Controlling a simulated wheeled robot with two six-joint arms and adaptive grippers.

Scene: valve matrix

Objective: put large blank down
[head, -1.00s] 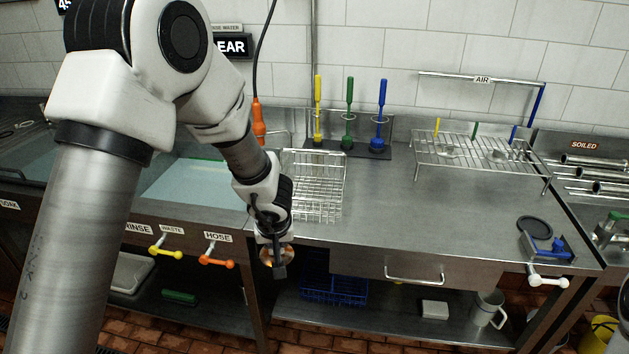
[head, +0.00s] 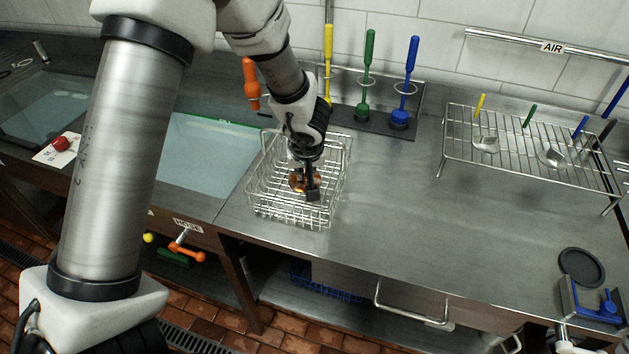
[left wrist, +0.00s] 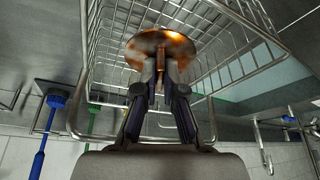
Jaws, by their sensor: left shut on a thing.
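The large blank, a round copper-coloured disc (head: 297,180), is gripped by my left gripper (head: 313,192) and partly hidden behind its fingers. The disc also shows in the left wrist view (left wrist: 160,42), pinched at its middle between the two fingers (left wrist: 160,80). In the head view the disc and fingertips lie within the outline of the wire basket (head: 258,203), which stands on the steel counter. The basket's wires also show beyond the disc in the left wrist view (left wrist: 235,50). I cannot tell whether the disc touches the basket floor. My right gripper is not in view.
Yellow, green and blue brushes (head: 369,70) stand in a rack behind the basket. A wire drying rack (head: 530,160) with metal pieces is at the right. A black disc (head: 582,267) and a blue fixture (head: 597,305) sit front right. The middle counter (head: 410,210) is clear.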

